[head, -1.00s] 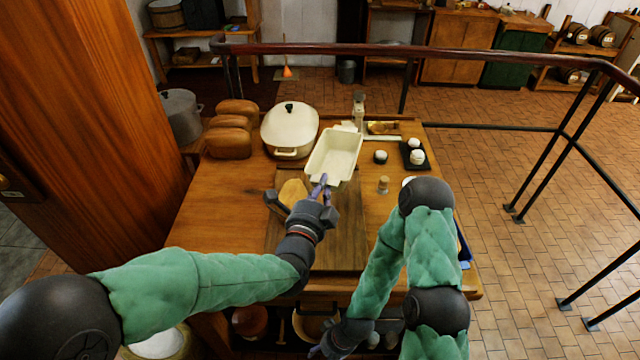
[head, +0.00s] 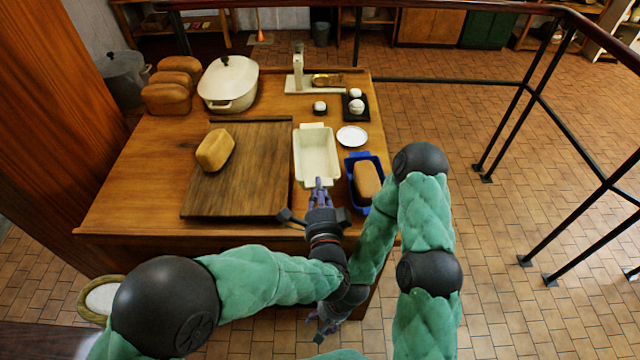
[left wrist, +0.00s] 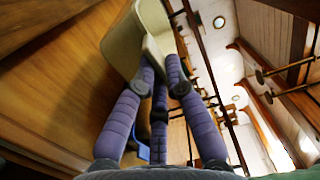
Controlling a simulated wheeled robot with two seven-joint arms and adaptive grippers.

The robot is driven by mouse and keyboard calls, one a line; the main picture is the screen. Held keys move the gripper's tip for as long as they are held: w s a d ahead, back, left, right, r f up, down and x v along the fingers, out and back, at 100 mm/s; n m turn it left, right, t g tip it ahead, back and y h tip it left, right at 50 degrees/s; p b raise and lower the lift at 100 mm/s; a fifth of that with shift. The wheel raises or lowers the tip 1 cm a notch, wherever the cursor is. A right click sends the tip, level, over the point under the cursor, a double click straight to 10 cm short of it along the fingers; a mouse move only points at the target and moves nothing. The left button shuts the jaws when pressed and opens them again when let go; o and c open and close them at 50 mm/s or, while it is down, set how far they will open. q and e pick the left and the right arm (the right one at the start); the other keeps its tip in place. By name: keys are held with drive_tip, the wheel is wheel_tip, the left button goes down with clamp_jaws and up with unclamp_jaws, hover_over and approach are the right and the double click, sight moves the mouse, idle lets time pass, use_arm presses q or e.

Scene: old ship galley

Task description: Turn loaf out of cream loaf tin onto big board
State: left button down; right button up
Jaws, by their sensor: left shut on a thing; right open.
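The cream loaf tin (head: 316,158) is upright and empty, over the table just right of the big board. I cannot tell whether it rests on the table. My left gripper (head: 319,186) is shut on its near end handle. In the left wrist view the fingers (left wrist: 157,75) meet at the tin's handle, and the tin (left wrist: 130,42) shows above them. A golden loaf (head: 215,150) lies on the left part of the big brown board (head: 240,190), clear of the tin. My right gripper (head: 322,325) is open and empty, low in front of the table.
A blue tin (head: 353,172) with a loaf in it stands close right of the cream tin. A white plate (head: 352,137), a dark tray (head: 354,118) and a white casserole (head: 228,85) are farther back. Several loaves (head: 166,97) sit at the back left. A railing runs behind.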

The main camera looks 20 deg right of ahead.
use_arm(q)
drive_tip(key=shift+f+b, duration=3.5)
drive_tip(key=shift+f, duration=0.25)
